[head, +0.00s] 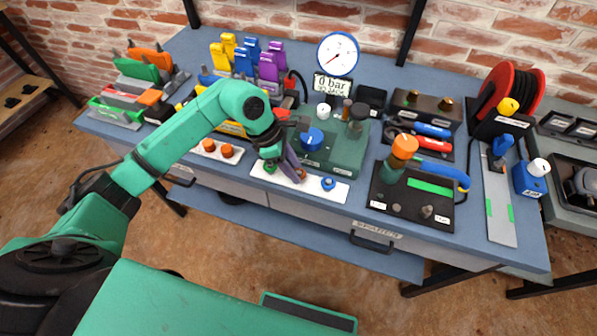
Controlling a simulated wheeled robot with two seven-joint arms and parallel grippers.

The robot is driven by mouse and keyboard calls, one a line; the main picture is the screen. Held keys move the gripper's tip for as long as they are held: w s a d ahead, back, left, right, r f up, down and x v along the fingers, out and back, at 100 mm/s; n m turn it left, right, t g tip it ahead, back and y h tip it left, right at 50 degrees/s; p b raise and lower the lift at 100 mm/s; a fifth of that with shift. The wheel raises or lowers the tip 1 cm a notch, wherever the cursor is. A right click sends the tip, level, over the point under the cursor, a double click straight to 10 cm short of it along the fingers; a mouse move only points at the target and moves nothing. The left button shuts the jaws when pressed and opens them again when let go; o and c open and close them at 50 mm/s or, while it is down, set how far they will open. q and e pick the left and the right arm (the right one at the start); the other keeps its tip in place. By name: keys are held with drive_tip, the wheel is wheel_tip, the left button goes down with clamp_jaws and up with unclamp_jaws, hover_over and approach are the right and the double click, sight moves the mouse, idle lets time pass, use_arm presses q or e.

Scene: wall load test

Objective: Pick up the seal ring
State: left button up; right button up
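A white strip (341,196) lies along the front of the blue workbench (363,212). On it I see a small blue ring-like piece (328,184) at the right and a small brown-orange piece (301,174) near the middle. I cannot tell for sure which piece is the seal ring. My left gripper (285,172) points down over the left and middle of this strip, beside a small green piece (268,168). The arm and fingers hide part of the strip. Whether the fingers are apart or hold something is too small to tell. My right gripper is not in view.
A green block with a blue knob (312,139) stands just behind the strip, with a round gauge (338,54) further back. A black board with an orange-topped post (404,147) is to the right. Orange knobs (226,150) sit on the left. Coloured clamps (269,66) crowd the back.

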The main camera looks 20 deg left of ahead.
use_arm(q)
clamp_jaws()
wheel_tip(320, 180, up, 20)
drive_tip(key=b, duration=0.1)
